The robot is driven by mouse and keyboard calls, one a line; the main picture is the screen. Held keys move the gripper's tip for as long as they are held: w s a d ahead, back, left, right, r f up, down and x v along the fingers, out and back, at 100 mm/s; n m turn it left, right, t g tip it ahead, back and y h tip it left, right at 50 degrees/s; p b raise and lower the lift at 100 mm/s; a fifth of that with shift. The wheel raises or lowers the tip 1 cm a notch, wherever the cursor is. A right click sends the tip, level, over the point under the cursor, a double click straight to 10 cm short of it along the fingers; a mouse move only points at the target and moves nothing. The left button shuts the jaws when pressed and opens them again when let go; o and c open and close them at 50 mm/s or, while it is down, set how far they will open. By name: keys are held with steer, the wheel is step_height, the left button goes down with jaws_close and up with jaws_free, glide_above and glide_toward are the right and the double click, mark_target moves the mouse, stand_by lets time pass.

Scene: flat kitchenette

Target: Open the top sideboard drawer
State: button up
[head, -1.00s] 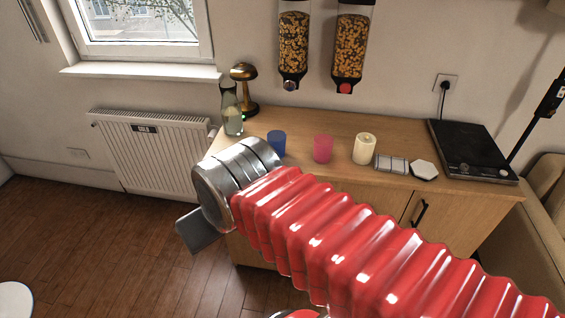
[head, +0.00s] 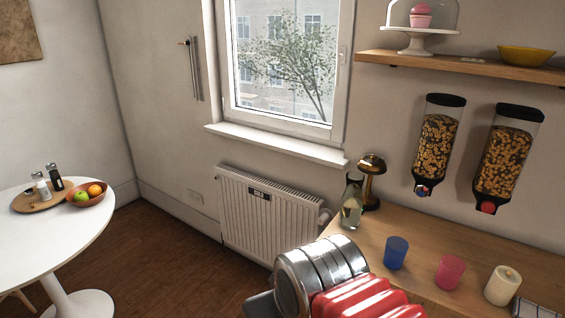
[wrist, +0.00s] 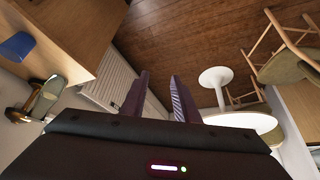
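The wooden sideboard (head: 425,240) stands at the lower right in the head view, where only its top shows. No drawer front or handle shows there. In the wrist view the sideboard (wrist: 75,22) appears tilted at the upper left, and I cannot make out a drawer handle. My gripper (wrist: 160,85) shows two dark fingers spread apart with nothing between them, pointing towards the floor and radiator area beyond the sideboard's end. In the head view the fingertips are not visible; my silver wrist and red arm are at the bottom, before the sideboard's left end.
On the sideboard are a blue cup (head: 396,253), a pink cup (head: 450,272), a candle (head: 502,286), a glass bottle (head: 352,205) and a lamp (head: 371,180). A radiator (head: 268,212) is under the window. A round white table (head: 60,240) stands left; floor between is clear.

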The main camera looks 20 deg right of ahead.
steer(key=d+f+m+g+h, duration=0.2)
steer(key=d+f+g+h, duration=0.3)
steer(key=d+f, duration=0.7)
steer(key=d+f+m+g+h, duration=0.2)
steer(key=d+f+g, duration=0.4)
steer(key=d, duration=1.1)
steer(key=s+d+f+n+g+h, duration=0.1)
steer(key=s+d+f+g+h, duration=0.1)
steer(key=s+d+f, duration=0.2)
steer(key=s+d+f+n+g+h, duration=0.1)
steer(key=s+d+f, duration=0.4)
steer(key=d+f, duration=0.6)
step_height(320, 180, down, 3)
steer(key=shift+f+g+h, duration=0.1)
steer(key=shift+g+h, duration=0.7)
steer(key=shift+h, duration=0.2)
steer(key=shift+d, duration=0.1)
steer(key=shift+d, duration=0.1)
steer(key=x, duration=1.3)
steer(key=shift+s+d+f, duration=0.15)
steer(key=shift+s, duration=0.1)
steer(key=shift+c, duration=0.7)
jaws_close()
